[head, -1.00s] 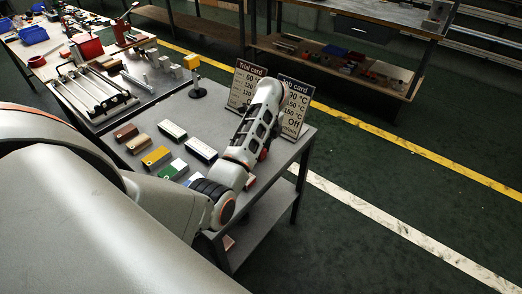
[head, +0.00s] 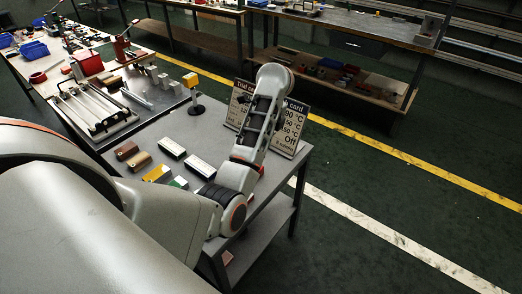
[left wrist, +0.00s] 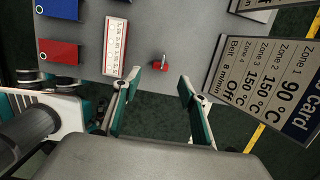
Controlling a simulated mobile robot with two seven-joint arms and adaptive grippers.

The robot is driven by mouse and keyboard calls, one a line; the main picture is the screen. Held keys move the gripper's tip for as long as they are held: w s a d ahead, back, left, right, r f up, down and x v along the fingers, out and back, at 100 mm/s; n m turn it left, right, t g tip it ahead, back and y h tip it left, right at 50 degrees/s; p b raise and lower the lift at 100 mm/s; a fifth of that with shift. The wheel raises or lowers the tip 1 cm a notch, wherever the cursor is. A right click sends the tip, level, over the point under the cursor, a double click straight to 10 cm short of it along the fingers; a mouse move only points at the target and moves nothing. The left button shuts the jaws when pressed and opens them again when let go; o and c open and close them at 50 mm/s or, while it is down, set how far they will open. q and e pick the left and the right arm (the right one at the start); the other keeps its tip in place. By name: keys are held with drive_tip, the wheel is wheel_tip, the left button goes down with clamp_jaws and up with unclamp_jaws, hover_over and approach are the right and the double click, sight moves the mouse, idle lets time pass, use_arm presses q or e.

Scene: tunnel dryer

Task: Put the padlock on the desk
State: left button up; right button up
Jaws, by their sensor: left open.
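A small red object that looks like the padlock (left wrist: 162,62) sits on the grey table (left wrist: 205,45), near its edge in the left wrist view. My left gripper (left wrist: 157,83) is open and empty. Its two fingers reach toward the red object, which lies a little beyond the tips and between their lines. In the head view my left arm reaches over the table (head: 222,128), and its gripper is hidden behind the arm. I cannot make out the padlock clearly there. My right gripper is in neither view.
Two upright cards, the trial card (head: 241,100) and the job card (head: 290,128), stand at the table's right end. Black-and-white boxes (head: 201,165), brown blocks (head: 126,151) and a yellow-topped stand (head: 192,90) are on it. A rack of rods (head: 95,108) stands farther left.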

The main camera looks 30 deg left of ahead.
use_arm(q)
drive_tip(key=s+a+m+g+y, duration=0.1)
drive_tip(key=s+a+m+y, duration=0.1)
drive_tip(key=s+a+y, duration=0.45)
drive_tip(key=s+a+m+g+y, duration=0.1)
drive_tip(key=s+a+y, duration=0.15)
drive_tip(key=a, duration=0.65)
drive_tip(key=a+r+m+t+y, duration=0.2)
drive_tip(key=a+r+m+y, duration=0.25)
drive_tip(key=r+y, duration=0.2)
drive_tip(key=w+d+r+m+t+y, duration=0.25)
drive_tip(key=d+r+m+t, duration=0.4)
drive_tip(key=m+t, duration=0.5)
drive_tip(key=d+f+m+t+h, duration=0.5)
drive_tip(key=d+m+h, duration=0.35)
drive_tip(key=m, duration=0.35)
drive_tip(key=d+f+m+t+h, duration=0.5)
drive_tip(key=d+m+h, duration=0.3)
drive_tip(key=d+m, duration=0.3)
drive_tip(key=s+d+f+m+g+h, duration=0.2)
drive_tip(key=s+d+f+m+h, duration=0.15)
drive_tip(key=f, duration=0.25)
drive_tip(key=s+d+f+m+g+h, duration=0.2)
drive_tip(key=d+f+m+g, duration=0.1)
drive_tip(key=f+m, duration=0.2)
drive_tip(key=s+d+f+m+g, duration=0.2)
drive_tip(key=s+f+m+g, duration=0.4)
drive_tip(key=s+f, duration=0.7)
drive_tip(key=shift+s+f, duration=0.2)
drive_tip(key=shift+f, duration=0.5)
